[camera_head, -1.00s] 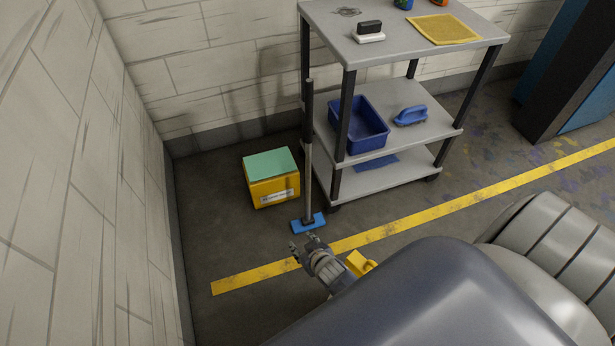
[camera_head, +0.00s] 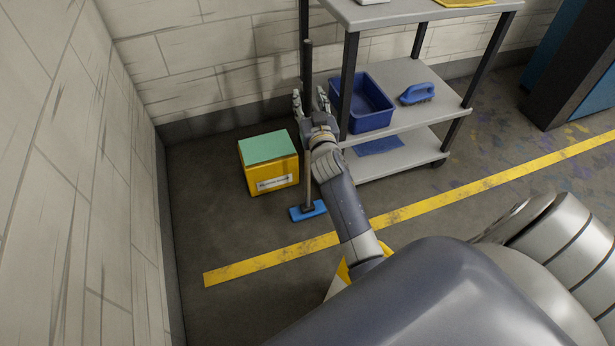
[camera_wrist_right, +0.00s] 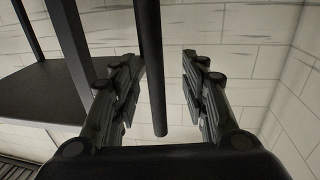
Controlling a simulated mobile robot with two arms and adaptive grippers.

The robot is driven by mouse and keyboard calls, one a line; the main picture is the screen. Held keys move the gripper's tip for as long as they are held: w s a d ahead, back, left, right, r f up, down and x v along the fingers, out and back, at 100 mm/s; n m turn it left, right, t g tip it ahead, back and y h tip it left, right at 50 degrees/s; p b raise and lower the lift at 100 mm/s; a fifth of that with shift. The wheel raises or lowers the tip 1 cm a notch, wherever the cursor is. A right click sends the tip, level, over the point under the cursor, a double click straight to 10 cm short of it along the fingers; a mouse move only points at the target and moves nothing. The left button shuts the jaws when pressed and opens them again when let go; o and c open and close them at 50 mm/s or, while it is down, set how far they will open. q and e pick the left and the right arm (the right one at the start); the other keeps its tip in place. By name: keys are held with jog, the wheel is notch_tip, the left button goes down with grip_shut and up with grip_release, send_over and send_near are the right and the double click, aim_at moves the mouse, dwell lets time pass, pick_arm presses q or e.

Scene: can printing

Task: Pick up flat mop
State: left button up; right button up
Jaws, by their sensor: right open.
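The flat mop (camera_head: 307,191) stands upright beside the cart, with a dark upper handle, a grey lower pole and a blue flat head (camera_head: 308,211) on the floor. My right gripper (camera_head: 311,96) is open, with its fingers on either side of the upper handle. In the right wrist view the dark handle (camera_wrist_right: 151,70) runs between the two open fingers (camera_wrist_right: 160,88), nearer the left finger, with a gap to the right one. Part of the pole is hidden behind my gripper in the head view. My left gripper is not in view.
A grey cart (camera_head: 400,75) with black posts stands close to the right of the mop. It holds a blue bin (camera_head: 366,112) and a blue brush (camera_head: 416,94). A yellow box (camera_head: 270,178) with a green top stands to the left. Brick walls close off the left and back.

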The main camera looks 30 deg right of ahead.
aim_at(308, 88)
jog(key=x, duration=0.3)
jog(key=b+x, duration=0.1)
jog(key=x, duration=0.2)
jog(key=shift+w+d, duration=0.1)
jog(key=shift+d, duration=0.35)
grip_shut()
jog(key=shift+r, duration=0.2)
